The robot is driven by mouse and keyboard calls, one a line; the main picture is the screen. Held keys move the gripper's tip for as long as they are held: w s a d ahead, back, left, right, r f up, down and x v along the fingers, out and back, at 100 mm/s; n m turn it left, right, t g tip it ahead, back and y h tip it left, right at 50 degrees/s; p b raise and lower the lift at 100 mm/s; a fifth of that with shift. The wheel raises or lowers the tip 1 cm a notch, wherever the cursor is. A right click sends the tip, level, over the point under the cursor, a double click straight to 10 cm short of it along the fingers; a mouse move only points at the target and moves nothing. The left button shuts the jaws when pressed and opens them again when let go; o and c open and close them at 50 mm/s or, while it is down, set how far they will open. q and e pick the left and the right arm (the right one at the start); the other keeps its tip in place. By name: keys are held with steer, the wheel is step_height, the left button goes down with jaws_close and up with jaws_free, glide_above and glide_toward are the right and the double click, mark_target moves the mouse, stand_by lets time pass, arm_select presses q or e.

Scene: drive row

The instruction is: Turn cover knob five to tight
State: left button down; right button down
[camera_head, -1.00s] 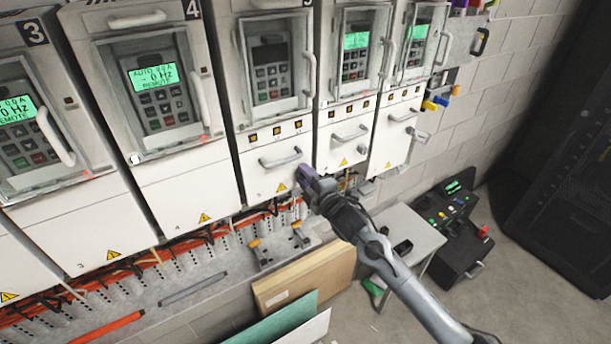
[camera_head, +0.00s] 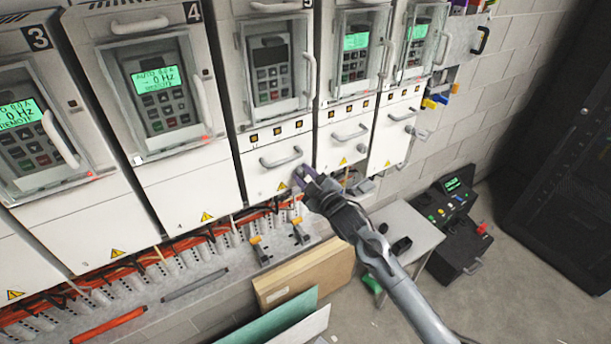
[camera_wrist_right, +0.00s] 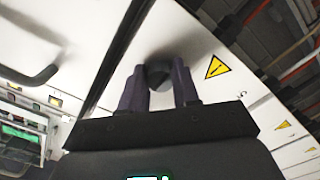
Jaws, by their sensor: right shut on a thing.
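Cover knob five (camera_wrist_right: 157,73) is a small dark round knob at the lower right corner of drive five's white lower cover (camera_head: 263,178). In the right wrist view it sits between the two purple-grey fingers of my right gripper (camera_wrist_right: 159,84), which is shut on it. In the head view my right gripper (camera_head: 304,173) is at that corner and hides the knob. I cannot read the knob's tightness from these frames. My left gripper is not in view.
Drive five's keypad (camera_head: 271,71) has a dark screen; the neighbouring drives' screens are lit green. A bar handle (camera_head: 281,158) stands out above the gripper. Orange cables (camera_head: 180,247) run below the covers. A cardboard panel (camera_head: 305,277) leans below; a small table (camera_head: 418,228) stands at right.

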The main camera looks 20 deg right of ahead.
stand_by(0.3)
steer(key=c, duration=0.8)
jaws_free()
steer(key=shift+s, duration=0.1)
